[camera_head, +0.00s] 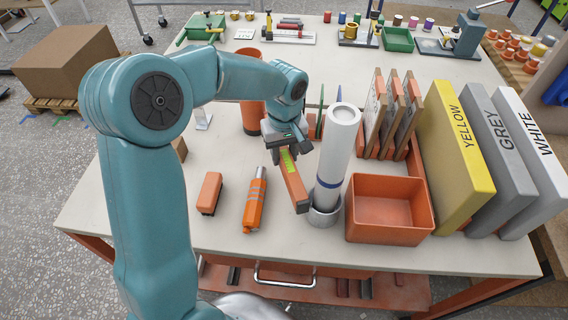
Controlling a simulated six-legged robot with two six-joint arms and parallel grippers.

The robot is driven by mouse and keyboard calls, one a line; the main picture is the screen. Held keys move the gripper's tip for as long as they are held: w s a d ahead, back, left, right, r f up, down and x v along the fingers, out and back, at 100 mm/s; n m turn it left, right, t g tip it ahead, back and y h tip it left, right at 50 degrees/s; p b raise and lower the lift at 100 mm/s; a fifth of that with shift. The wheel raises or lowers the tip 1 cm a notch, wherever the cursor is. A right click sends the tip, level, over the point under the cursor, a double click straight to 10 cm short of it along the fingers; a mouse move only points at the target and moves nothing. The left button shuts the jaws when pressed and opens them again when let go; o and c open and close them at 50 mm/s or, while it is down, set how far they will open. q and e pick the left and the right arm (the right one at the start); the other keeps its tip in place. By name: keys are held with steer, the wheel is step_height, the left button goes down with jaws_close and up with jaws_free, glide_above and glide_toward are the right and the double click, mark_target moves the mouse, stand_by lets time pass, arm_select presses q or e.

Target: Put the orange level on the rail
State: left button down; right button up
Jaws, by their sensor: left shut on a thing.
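The orange level (296,188) is a short bar with a yellow-green strip near its upper end. My left gripper (284,143) is shut on that upper end. The level hangs at a slant above the table, its lower end close to the left side of a white roll (338,150). I cannot tell whether it touches the roll or its grey holder. I cannot pick out the rail for certain. My right gripper is not in view.
An orange block (209,193) and an orange-grey tool (255,202) lie at the front left of the table (110,205). An empty orange bin (390,228) stands right of the roll. Yellow, grey and white slabs (460,150) stand at the right.

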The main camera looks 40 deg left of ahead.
arm_select(q)
step_height(320, 180, down, 6)
steer(key=shift+a+r, duration=0.1)
steer(key=shift+r, duration=0.15)
steer(key=shift+s, duration=0.1)
steer(key=shift+r, duration=0.1)
steer(key=c, duration=0.7)
jaws_free()
steer(key=shift+f, duration=0.2)
steer(key=shift+r, duration=0.1)
